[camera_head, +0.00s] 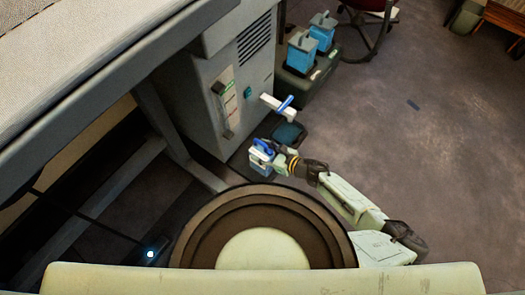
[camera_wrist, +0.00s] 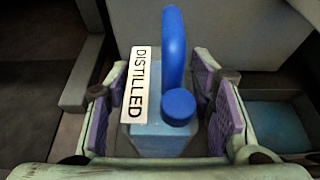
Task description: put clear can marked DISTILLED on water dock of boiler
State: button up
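The clear can marked DISTILLED (camera_wrist: 160,140) has blue contents, a blue handle and a round blue cap. Its white label faces up in the wrist view. In the head view the can (camera_head: 262,160) is beside the boiler's lower front corner. My gripper (camera_head: 270,152) is at it. In the wrist view my gripper (camera_wrist: 165,115) has purple-padded fingers on both sides of the can; whether they press on it is unclear. The boiler (camera_head: 225,85) is a grey cabinet. A dark tray with a blue square, apparently the water dock (camera_head: 288,134), lies right of the can and is empty.
A white lever with a blue grip (camera_head: 280,104) sticks out from the boiler above the tray. Two blue cans (camera_head: 312,42) stand in a dark crate (camera_head: 297,85) behind. A grey table (camera_head: 70,80) is at the left. Open floor (camera_head: 430,130) lies to the right.

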jog(key=o, duration=0.4)
jog(key=shift+r, duration=0.15)
jog(key=shift+d+r, duration=0.1)
jog(key=shift+r, duration=0.05)
jog(key=v, duration=1.1)
jog(key=shift+s+d+r+p, duration=0.15)
jog(key=shift+s+d+p, duration=0.15)
jog(key=shift+p, duration=0.1)
